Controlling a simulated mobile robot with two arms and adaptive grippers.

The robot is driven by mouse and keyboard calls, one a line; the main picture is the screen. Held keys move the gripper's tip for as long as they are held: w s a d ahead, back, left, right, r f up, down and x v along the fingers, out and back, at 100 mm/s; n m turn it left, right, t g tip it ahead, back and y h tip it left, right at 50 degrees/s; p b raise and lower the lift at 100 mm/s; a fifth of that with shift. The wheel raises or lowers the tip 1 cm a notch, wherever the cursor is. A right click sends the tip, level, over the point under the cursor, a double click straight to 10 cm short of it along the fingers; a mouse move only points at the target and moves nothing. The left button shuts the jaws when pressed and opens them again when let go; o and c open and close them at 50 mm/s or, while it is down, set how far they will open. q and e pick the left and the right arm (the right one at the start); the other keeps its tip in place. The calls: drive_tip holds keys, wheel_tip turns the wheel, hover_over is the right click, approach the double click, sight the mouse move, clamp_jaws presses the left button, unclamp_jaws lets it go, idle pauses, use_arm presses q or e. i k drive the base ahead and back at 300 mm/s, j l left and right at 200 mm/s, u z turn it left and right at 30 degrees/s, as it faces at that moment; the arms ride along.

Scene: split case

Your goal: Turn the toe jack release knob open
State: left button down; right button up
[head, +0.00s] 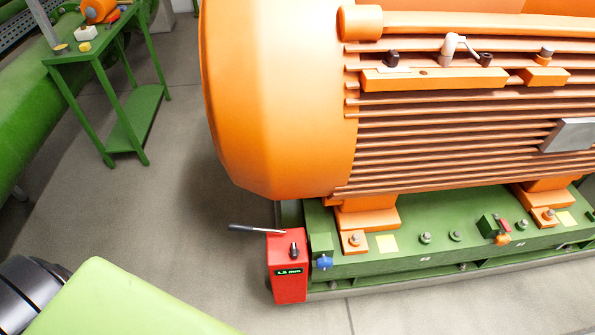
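The toe jack appears to be the red upright box (287,275) on the floor at the left end of the green base frame, with a small dark display reading about "1.5 mm". A small dark knob (294,249) with a light base stands on it, above the display. I cannot tell from its look whether this knob is open or closed. A dark lever handle (255,229) sticks out to the left from the top of the box. Neither of my grippers shows in the head view, so their distance from the jack is hidden.
A large orange motor (275,100) sits on the green base frame (455,225). A blue knob-like part (324,262) sits right beside the jack. A green side table (95,58) with small items stands at the upper left. The grey floor (185,205) left of the jack is clear.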

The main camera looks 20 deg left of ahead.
sight(294, 252)
drive_tip(key=u, duration=0.8)
